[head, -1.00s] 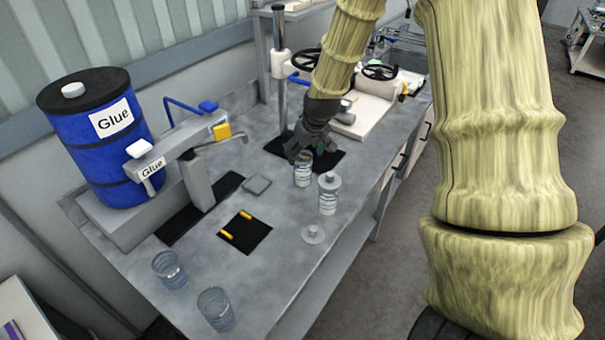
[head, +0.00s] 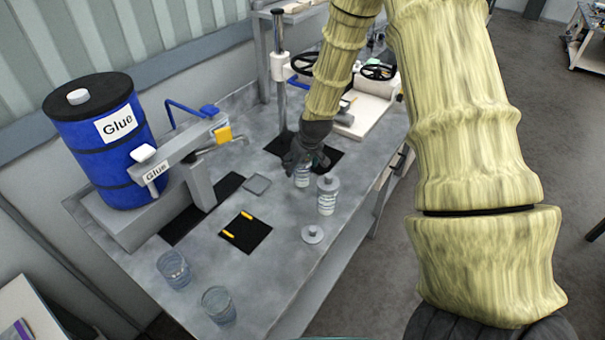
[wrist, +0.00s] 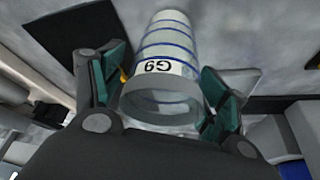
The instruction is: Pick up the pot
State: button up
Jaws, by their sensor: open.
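In the head view this pot (head: 302,177) stands on the bench, partly hidden by my gripper (head: 305,165). My gripper (wrist: 165,95) is open, with one green-padded finger on each side of the pot. A small gap seems to show at the left finger; whether the right finger touches is unclear. The pot's open rim faces my wrist camera.
A lidded pot (head: 327,195) stands close beside, with a loose lid (head: 312,234) in front. Two empty pots (head: 173,268) (head: 218,304) stand at the bench's near end. A blue glue drum (head: 105,140) and dispenser arm (head: 185,150) stand left. A vertical post (head: 280,85) rises behind my gripper.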

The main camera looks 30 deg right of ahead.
jog(key=shift+f, duration=0.1)
jog(key=shift+c, duration=0.2)
jog(key=c, duration=1.1)
